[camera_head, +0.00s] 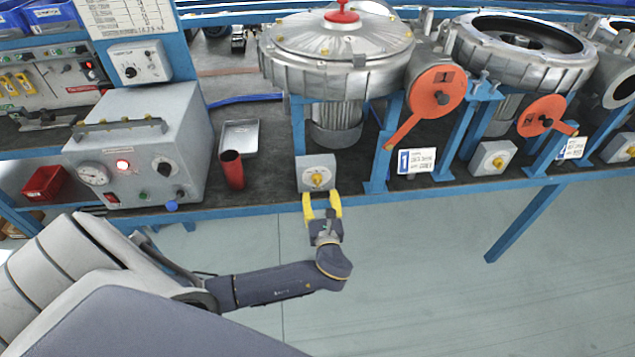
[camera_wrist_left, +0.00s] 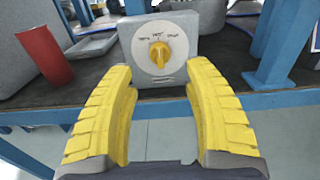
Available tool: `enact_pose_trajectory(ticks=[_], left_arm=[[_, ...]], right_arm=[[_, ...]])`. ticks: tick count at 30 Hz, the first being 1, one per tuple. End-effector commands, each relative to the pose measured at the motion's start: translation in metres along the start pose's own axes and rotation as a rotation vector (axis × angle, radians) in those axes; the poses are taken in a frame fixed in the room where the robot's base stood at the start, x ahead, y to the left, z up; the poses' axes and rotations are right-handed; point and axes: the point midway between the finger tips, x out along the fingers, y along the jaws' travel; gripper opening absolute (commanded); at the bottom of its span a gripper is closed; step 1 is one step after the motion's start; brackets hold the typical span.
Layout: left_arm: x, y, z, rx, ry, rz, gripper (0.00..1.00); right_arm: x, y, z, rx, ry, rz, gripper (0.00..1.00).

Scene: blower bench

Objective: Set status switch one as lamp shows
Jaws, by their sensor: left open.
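Status switch one is a grey box with a yellow rotary knob (camera_head: 317,179) on the bench's front edge, below the first blower. In the left wrist view the knob (camera_wrist_left: 159,54) stands about upright on a white dial with small labels that I cannot read surely. My left gripper (camera_head: 321,199) has yellow fingers. It is open and empty, just in front of the box, with the knob ahead between its fingers and apart from them. A red lamp (camera_head: 123,164) glows on the grey control box (camera_head: 150,110) at the left. My right gripper is not in view.
A red cup (camera_head: 231,170) and a metal tray (camera_head: 239,138) stand left of the switch. A blue post (camera_head: 383,160) and an orange lever disc (camera_head: 436,92) are to its right. Other blowers and switch boxes (camera_head: 492,158) stand farther right. The floor in front is clear.

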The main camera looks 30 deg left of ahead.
Motion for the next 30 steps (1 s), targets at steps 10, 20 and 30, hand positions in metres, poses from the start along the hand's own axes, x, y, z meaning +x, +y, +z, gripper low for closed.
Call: enact_pose_trajectory(ticks=[10, 20, 30], left_arm=[[0.050, 0.000, 0.001, 0.001, -0.002, 0.001, 0.51], [0.067, 0.000, 0.000, 0.000, 0.000, 0.000, 0.51], [0.067, 0.000, 0.000, 0.000, 0.000, 0.000, 0.49]], right_arm=[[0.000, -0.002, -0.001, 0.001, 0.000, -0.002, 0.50], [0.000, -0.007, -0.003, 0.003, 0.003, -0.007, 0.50], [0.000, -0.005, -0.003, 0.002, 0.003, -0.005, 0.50]])
